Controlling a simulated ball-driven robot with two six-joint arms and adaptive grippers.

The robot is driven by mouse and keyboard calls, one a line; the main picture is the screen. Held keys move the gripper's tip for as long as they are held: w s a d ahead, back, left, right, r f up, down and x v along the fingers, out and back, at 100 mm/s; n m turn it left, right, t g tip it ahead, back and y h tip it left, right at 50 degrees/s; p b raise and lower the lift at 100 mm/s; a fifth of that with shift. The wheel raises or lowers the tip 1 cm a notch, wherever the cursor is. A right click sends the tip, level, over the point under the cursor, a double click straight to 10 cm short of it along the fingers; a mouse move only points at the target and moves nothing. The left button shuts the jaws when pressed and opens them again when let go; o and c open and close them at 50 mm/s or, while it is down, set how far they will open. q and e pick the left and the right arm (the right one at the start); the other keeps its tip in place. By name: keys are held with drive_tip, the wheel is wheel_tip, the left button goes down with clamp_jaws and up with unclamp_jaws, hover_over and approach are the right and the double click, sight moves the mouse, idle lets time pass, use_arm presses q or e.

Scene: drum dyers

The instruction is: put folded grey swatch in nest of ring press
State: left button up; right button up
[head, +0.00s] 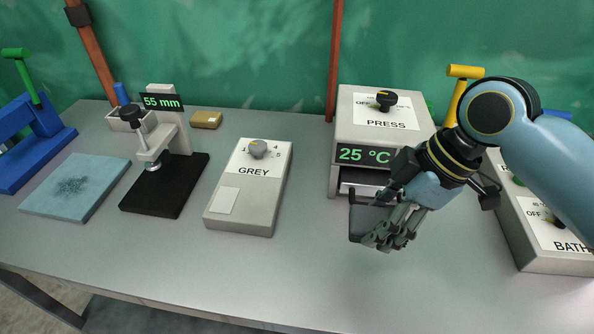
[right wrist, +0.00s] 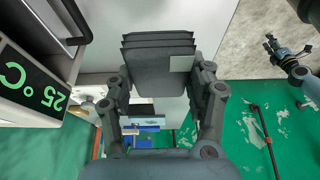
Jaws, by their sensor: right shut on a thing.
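The folded grey swatch (head: 367,222) is a dark layered pad. My right gripper (head: 388,222) is shut on it and holds it in front of the press box. In the right wrist view the pad (right wrist: 158,62) sits between the two fingertips, with a small pale patch on one corner. A blue stand with a green lever (head: 30,110) is at the far left, cut by the picture's edge; I cannot tell whether it is the ring press, and I see no nest. My left gripper (right wrist: 274,47) shows small in the right wrist view; its jaws are unclear.
The press box (head: 352,118) reads 25 °C, and its open slot faces the swatch. A bath box (head: 545,260) is at right. The front table is clear.

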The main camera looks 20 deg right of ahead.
sight(357, 204)
drive_tip(key=w+a+f, duration=0.1)
drive_tip(key=w, duration=0.2)
drive_tip(key=w+a+f, duration=0.1)
drive_tip(key=shift+w+a+f, duration=0.3)
drive_tip(key=shift+w, duration=0.05)
drive_tip(key=w, duration=0.1)
drive_tip(key=w+a+f, duration=0.1)
drive_tip(key=w+f, duration=0.1)
drive_tip(key=shift+w+a+f+p, duration=0.2)
drive_tip(key=shift+a+p, duration=0.1)
drive_tip(key=shift+p, duration=0.1)
drive_tip(key=shift+w+a+f, duration=0.2)
drive_tip(key=shift+w+f, duration=0.2)
drive_tip(key=shift+w, duration=0.15)
drive_tip(key=shift+w+a+f, duration=0.2)
drive_tip(key=shift+w+f, duration=0.2)
drive_tip(key=shift+w, duration=0.15)
drive_tip(key=shift+w+f, duration=0.1)
drive_tip(key=shift+f, duration=0.05)
wheel_tip(357, 204, down, 3)
drive_tip(key=shift+a+f, duration=0.1)
drive_tip(key=shift+f, duration=0.5)
use_arm(q)
drive_tip(key=s, duration=0.1)
drive_tip(key=s+r, duration=0.1)
drive_tip(key=shift+s, duration=0.35)
use_arm(e)
drive_tip(key=o, duration=1.1)
